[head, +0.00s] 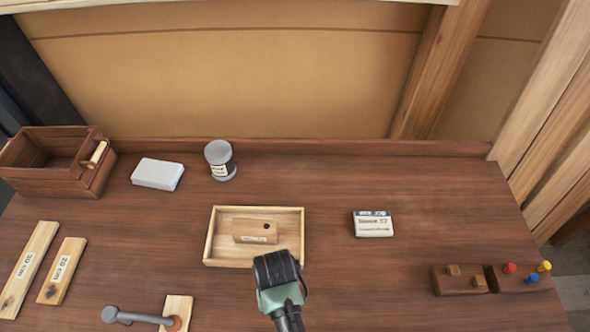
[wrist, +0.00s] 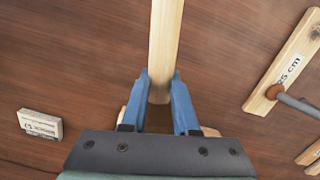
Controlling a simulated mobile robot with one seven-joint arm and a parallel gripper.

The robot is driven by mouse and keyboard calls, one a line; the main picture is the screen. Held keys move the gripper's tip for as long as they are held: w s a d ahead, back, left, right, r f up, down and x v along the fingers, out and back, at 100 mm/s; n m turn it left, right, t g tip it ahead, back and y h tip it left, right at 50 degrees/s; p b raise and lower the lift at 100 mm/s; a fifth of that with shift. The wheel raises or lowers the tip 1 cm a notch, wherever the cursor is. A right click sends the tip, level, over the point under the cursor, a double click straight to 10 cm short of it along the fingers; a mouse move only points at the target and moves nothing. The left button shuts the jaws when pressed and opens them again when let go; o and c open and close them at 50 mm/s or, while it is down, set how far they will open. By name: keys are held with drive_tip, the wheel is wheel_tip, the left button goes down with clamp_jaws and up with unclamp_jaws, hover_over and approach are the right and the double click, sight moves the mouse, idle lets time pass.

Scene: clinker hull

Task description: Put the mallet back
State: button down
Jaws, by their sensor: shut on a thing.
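My gripper (head: 279,275) is above the table, in front of a shallow pale wooden tray (head: 226,261). In the wrist view my gripper (wrist: 160,100) has its blue fingers shut on a pale wooden bar (wrist: 164,45), which looks like the mallet's handle. The bar widens toward the top of that view. A brown wooden block (head: 248,231) with a small label and a dark round spot shows in the tray; I cannot tell whether it is joined to the bar. My gripper hides the tray's front right corner.
A grey-headed tool (head: 140,317) lies at a short board (head: 178,306) at front left. A small labelled box (head: 373,224) is right of the tray. A grey can (head: 221,160), white block (head: 158,174) and brown crate (head: 50,178) stand behind.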

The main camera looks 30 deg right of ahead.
drive_tip(key=shift+m, duration=0.6)
drive_tip(key=f+b, duration=0.1)
drive_tip(key=f, duration=0.1)
drive_tip(key=s+d+f+b, duration=0.1)
drive_tip(key=f, duration=0.1)
drive_tip(key=s+f+b, duration=0.1)
drive_tip(key=f+b, duration=0.1)
drive_tip(key=f, duration=0.1)
drive_tip(key=shift+s+d, duration=0.25)
drive_tip(key=shift+d, duration=0.05)
drive_tip(key=shift+f+b, duration=0.4)
drive_tip(key=c, duration=0.6)
unclamp_jaws()
wheel_tip(320, 180, up, 8)
drive_tip(key=p, duration=0.7)
